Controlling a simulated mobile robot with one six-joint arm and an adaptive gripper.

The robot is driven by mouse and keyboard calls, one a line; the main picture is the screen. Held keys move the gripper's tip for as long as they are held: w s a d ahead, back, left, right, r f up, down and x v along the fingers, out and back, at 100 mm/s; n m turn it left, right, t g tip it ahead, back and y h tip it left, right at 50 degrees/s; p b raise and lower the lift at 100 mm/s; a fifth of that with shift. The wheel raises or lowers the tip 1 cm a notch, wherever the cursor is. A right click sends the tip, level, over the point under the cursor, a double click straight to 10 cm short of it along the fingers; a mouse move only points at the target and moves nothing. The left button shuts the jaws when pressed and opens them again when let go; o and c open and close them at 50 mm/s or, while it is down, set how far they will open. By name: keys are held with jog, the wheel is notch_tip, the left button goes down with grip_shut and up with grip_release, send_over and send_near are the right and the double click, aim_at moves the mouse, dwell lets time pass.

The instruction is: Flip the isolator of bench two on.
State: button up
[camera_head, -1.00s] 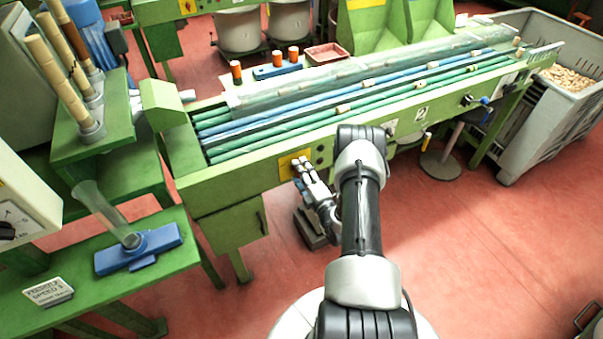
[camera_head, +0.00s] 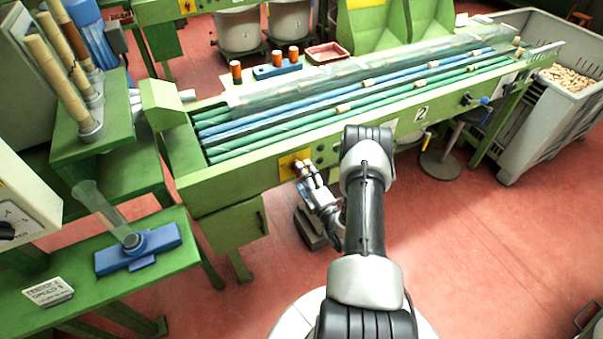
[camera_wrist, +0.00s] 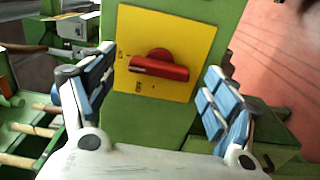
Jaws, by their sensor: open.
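The isolator is a red rotary handle (camera_wrist: 158,68) on a yellow plate (camera_wrist: 185,30), fixed to the green bench. In the wrist view the handle lies nearly crosswise, with small dark marks on the plate that I cannot read. The yellow plate (camera_head: 287,168) also shows in the head view on the bench front, partly behind my gripper. My gripper (camera_wrist: 160,72) is open, its blue-padded fingers on either side of the handle with gaps to both. In the head view my gripper (camera_head: 308,170) is right at the plate. The bench (camera_head: 375,136) carries a "2" sign (camera_head: 421,113).
Small knobs (camera_head: 320,149) sit on the bench front right of the plate. A dark pedal-like box (camera_head: 311,228) stands on the floor below my gripper. A grey crate of corks (camera_head: 548,120) stands at the right. The red floor (camera_head: 480,250) at the front right is clear.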

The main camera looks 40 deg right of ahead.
jog(key=v, duration=1)
jog(key=shift+w+a, duration=0.1)
jog(key=shift+w, duration=0.05)
